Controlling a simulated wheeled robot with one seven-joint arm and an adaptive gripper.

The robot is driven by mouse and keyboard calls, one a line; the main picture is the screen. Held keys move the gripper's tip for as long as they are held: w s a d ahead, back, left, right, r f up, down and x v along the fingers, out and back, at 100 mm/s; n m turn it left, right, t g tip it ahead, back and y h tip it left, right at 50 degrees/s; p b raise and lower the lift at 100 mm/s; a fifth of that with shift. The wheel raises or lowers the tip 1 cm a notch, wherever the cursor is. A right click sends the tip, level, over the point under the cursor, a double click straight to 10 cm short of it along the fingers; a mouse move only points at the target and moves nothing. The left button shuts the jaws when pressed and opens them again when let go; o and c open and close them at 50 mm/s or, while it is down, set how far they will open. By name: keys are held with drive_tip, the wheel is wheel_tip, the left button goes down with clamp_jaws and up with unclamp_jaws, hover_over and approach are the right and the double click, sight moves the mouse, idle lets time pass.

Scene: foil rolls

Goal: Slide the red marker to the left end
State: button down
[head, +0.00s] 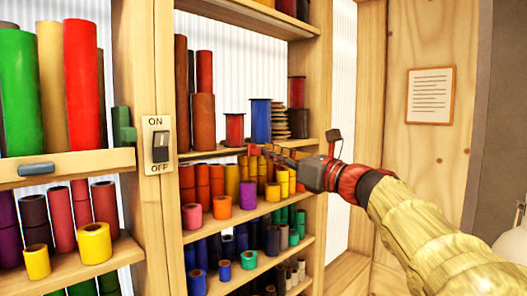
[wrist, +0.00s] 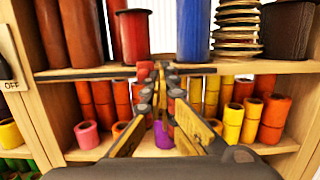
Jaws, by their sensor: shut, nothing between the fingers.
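The red marker (wrist: 145,69) is a small red block on a dark rail (wrist: 85,73) along the front edge of the middle shelf. It is right of the rail's middle in the wrist view. In the head view the marker (head: 254,149) shows small at the tip of my gripper (head: 268,151). My gripper (wrist: 164,72) is shut and empty, its fingertips just right of the marker at rail height. I cannot tell whether they touch it. The fingers hide part of the rail.
Above the rail stand a red spool (wrist: 133,34), a blue spool (wrist: 192,30) and brown rolls (head: 203,120). Several coloured rolls fill the shelf below, close under my fingers. An ON/OFF switch (head: 160,147) is on the post at left. The rail left of the marker looks clear.

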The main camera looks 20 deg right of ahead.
sight(250, 151)
drive_tip(key=shift+s+a+b, duration=0.2)
drive_tip(key=shift+s+a, duration=0.1)
drive_tip(key=shift+a, duration=0.45)
drive_tip(key=shift+s+a+b, duration=0.2)
drive_tip(key=shift+s+a, duration=0.05)
drive_tip(key=shift+a, duration=0.75)
drive_tip(key=shift+s+a+b, duration=0.2)
drive_tip(key=shift+s+a, duration=0.15)
drive_tip(key=shift+a, duration=0.55)
drive_tip(key=shift+s+a+b, duration=0.25)
drive_tip(key=shift+s+a, duration=0.1)
drive_tip(key=shift+a, duration=0.55)
drive_tip(key=shift+s+a+b, duration=0.2)
drive_tip(key=shift+s+a, duration=0.15)
drive_tip(key=shift+a, duration=0.65)
drive_tip(key=shift+s+a, duration=0.25)
drive_tip(key=shift+a, duration=0.4)
drive_tip(key=shift+s+a, duration=0.25)
drive_tip(key=shift+a, duration=0.45)
drive_tip(key=shift+s+a+b, duration=0.2)
drive_tip(key=shift+s+a, duration=0.1)
drive_tip(key=shift+a, duration=0.45)
drive_tip(key=shift+s+a+b, duration=0.2)
drive_tip(key=shift+s+a, duration=0.1)
drive_tip(key=shift+a, duration=0.65)
